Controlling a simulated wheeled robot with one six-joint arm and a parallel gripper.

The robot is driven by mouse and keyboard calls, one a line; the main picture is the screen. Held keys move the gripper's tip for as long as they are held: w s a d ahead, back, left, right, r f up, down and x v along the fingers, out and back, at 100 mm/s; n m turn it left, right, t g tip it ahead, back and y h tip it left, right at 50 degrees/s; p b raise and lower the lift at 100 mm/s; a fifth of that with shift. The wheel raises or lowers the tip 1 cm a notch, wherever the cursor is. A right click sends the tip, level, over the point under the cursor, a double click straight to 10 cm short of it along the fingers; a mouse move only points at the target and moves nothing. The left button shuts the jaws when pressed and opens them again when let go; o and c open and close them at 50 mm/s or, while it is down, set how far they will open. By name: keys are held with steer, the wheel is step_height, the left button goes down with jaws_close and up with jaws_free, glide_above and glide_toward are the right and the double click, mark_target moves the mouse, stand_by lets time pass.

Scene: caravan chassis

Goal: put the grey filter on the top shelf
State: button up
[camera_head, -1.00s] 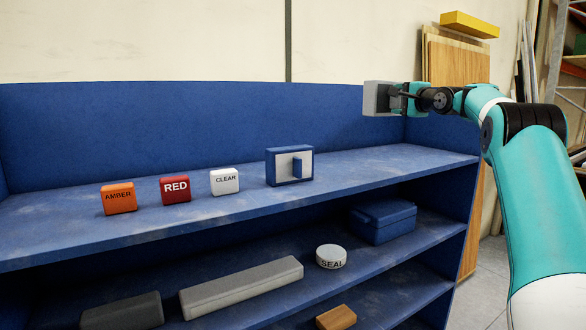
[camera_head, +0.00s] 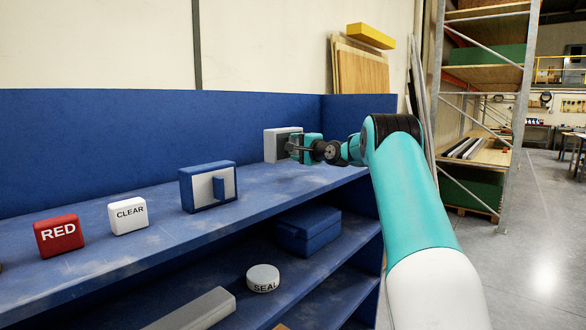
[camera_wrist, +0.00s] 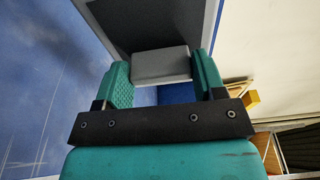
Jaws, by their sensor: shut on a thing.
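The grey filter (camera_head: 270,147) is a light grey block with a darker face and a small grey handle. My gripper (camera_head: 297,147) is shut on that handle at the right end of the top shelf (camera_head: 245,212). The filter stands upright low over the shelf; I cannot tell whether it touches. In the wrist view, the two teal fingers of my gripper (camera_wrist: 163,80) clasp the handle, with the filter's dark face (camera_wrist: 135,22) beyond.
A blue box with a pale face (camera_head: 205,187), a white CLEAR block (camera_head: 128,215) and a RED block (camera_head: 59,235) stand left on the top shelf. The lower shelf holds a blue case (camera_head: 308,233), a SEAL disc (camera_head: 263,279) and a grey bar (camera_head: 195,312). Blue panels stand behind and right.

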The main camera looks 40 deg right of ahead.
steer(key=shift+f+p, duration=0.65)
steer(key=shift+f, duration=2.9)
steer(key=shift+f, duration=0.2)
steer(key=o, duration=1)
steer(key=shift+r, duration=0.1)
steer(key=shift+r, duration=0.1)
steer(key=s+b, duration=0.1)
steer(key=s, duration=0.3)
steer(key=s+a+b, duration=0.1)
steer(key=s+b, duration=0.1)
steer(key=s, duration=0.2)
steer(key=s+b, duration=0.2)
steer(key=s, duration=0.2)
steer(key=shift+a, duration=0.15)
